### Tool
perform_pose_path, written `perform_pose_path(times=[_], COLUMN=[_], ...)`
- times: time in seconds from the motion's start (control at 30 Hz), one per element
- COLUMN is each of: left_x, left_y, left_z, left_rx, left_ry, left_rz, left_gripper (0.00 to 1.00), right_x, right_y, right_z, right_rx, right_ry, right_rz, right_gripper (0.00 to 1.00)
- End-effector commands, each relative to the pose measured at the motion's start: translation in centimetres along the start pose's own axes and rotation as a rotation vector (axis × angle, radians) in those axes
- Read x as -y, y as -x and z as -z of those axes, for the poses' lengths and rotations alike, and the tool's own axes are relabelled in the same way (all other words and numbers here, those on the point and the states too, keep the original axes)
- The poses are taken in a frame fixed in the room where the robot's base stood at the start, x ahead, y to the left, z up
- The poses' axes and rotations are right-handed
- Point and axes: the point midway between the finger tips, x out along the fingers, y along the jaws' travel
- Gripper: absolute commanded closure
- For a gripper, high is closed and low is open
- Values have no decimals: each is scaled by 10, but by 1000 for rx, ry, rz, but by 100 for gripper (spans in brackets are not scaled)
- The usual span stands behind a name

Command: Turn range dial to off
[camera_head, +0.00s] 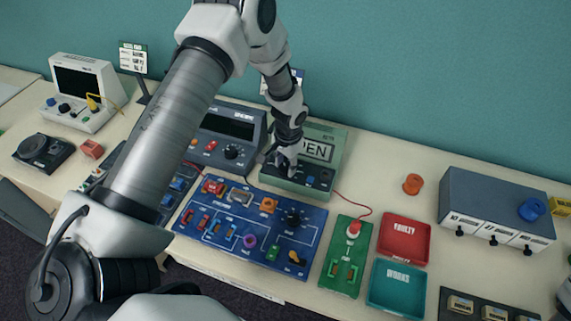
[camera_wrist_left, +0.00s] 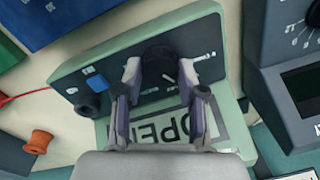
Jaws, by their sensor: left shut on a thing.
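A pale green meter (camera_head: 328,134) stands at the back of the bench, its display reading "OPEN" in part behind my arm. The meter also shows upside down in the left wrist view (camera_wrist_left: 85,60). Its dark range dial (camera_wrist_left: 158,62) sits on the sloping front panel. My left gripper (camera_head: 277,164) reaches down to this panel. In the left wrist view my left gripper (camera_wrist_left: 160,76) has one finger on each side of the dial and is shut on it. The dial's pointer and most markings are hidden or too small to read.
A blue circuit board (camera_head: 260,262) lies in front of the meter. A grey instrument (camera_head: 228,150) stands close on its left. A green board (camera_head: 347,235), a red tray (camera_head: 404,218) and a teal tray (camera_head: 396,307) lie to the right. An orange spool (camera_head: 413,184) stands near clear bench.

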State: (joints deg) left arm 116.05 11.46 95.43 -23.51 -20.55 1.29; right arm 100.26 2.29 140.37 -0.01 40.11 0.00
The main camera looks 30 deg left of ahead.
Motion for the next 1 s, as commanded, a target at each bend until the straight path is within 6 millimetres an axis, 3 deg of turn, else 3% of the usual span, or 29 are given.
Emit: perform_pose_path(times=[0.6, 1.0], left_x=[-2, -2], left_y=[-4, -3], left_z=[-2, -3], left_rx=[-21, -27], left_ry=[-420, -557], left_rz=[-2, -3], left_gripper=[95, 95], right_x=[0, 0], right_y=[-14, -16], right_z=[0, 0], right_rx=[0, 0], right_ry=[0, 0], right_rz=[0, 0], right_gripper=[60, 60])
